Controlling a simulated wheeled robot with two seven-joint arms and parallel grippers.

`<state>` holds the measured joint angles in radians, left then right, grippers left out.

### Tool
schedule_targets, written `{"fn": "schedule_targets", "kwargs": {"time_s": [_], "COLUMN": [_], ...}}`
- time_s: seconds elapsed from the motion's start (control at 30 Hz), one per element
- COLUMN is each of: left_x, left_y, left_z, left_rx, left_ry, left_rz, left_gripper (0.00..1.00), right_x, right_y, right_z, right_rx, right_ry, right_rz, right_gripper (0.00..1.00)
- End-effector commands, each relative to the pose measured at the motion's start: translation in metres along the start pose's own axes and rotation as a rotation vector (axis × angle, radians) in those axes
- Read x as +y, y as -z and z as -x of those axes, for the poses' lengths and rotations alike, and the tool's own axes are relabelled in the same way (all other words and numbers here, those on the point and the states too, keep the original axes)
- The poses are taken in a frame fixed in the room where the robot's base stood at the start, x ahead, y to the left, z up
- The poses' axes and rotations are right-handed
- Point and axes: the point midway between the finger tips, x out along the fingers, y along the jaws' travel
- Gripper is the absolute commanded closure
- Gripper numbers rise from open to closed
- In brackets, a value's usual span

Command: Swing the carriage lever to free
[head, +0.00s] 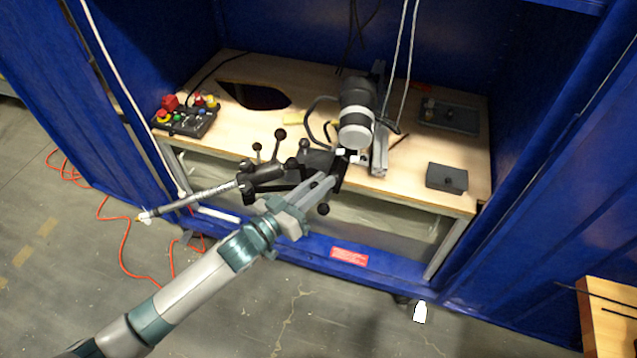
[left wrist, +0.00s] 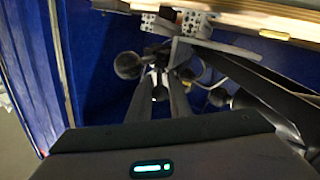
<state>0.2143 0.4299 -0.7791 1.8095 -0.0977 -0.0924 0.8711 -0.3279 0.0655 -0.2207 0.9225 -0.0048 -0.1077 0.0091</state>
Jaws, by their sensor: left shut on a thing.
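My left gripper (head: 332,183) reaches in from the lower left to the front edge of the bench. Its fingers are shut on a dark part of the black lever mechanism (head: 267,172), which I take to be the carriage lever. In the left wrist view a dark round knob (left wrist: 159,91) shows between the two fingers, and more black ball knobs (left wrist: 127,65) stand beyond them. In the head view several ball knobs (head: 280,134) stick up from the mechanism. The fingers partly hide the held part, and its exact lever position cannot be told. My right gripper is not in view.
A white and black cylindrical thruster (head: 357,115) stands behind the gripper, beside a metal rail (head: 380,150). A control box (head: 185,118) with coloured buttons sits at left. A grey box (head: 447,177) and a grey tray (head: 449,118) lie at right. Blue walls enclose the bench.

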Motion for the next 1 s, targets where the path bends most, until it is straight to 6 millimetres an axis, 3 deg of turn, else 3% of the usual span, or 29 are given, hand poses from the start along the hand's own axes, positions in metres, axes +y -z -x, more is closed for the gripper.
{"fn": "schedule_targets", "kwargs": {"time_s": [0.17,0.5,0.77,1.0], "left_x": [0.006,0.014,0.018,0.021], "left_y": [0.0,0.0,-0.001,-0.001], "left_z": [-0.002,-0.003,-0.004,-0.005], "left_rx": [0.02,0.069,0.103,0.131], "left_ry": [0.035,0.172,0.265,0.346], "left_rz": [0.006,0.006,0.006,0.004], "left_gripper": [1.0,1.0,1.0,1.0], "right_x": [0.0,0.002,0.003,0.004], "right_y": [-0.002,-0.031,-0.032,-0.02], "right_z": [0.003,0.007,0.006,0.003], "right_rx": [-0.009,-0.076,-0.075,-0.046], "right_ry": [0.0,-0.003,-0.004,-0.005], "right_rz": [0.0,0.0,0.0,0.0], "right_gripper": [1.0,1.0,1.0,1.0]}}
